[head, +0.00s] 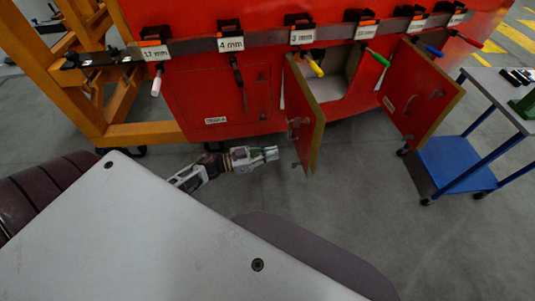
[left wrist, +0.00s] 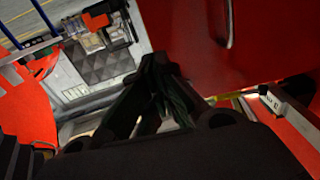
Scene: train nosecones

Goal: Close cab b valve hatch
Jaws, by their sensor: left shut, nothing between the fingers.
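A red cab (head: 190,80) fills the top of the head view. Two hatch doors on it stand open: a middle one (head: 305,112), swung outward beside an open light compartment (head: 328,85), and a right one (head: 422,92). The hatch on the left (head: 235,100) is shut. The labels are too small to read, so I cannot tell which is the cab B valve hatch. My left gripper (head: 272,153) is shut and empty, low and just left of the middle door's lower part. In the left wrist view its dark fingers (left wrist: 157,105) are together near a red panel (left wrist: 180,35) with a handle (left wrist: 229,25).
A rail with several clamps and gap labels (head: 230,44) runs along the cab. A yellow frame (head: 130,133) stands at left. A blue and grey cart (head: 450,160) stands at right, near the right door. The grey floor between is clear.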

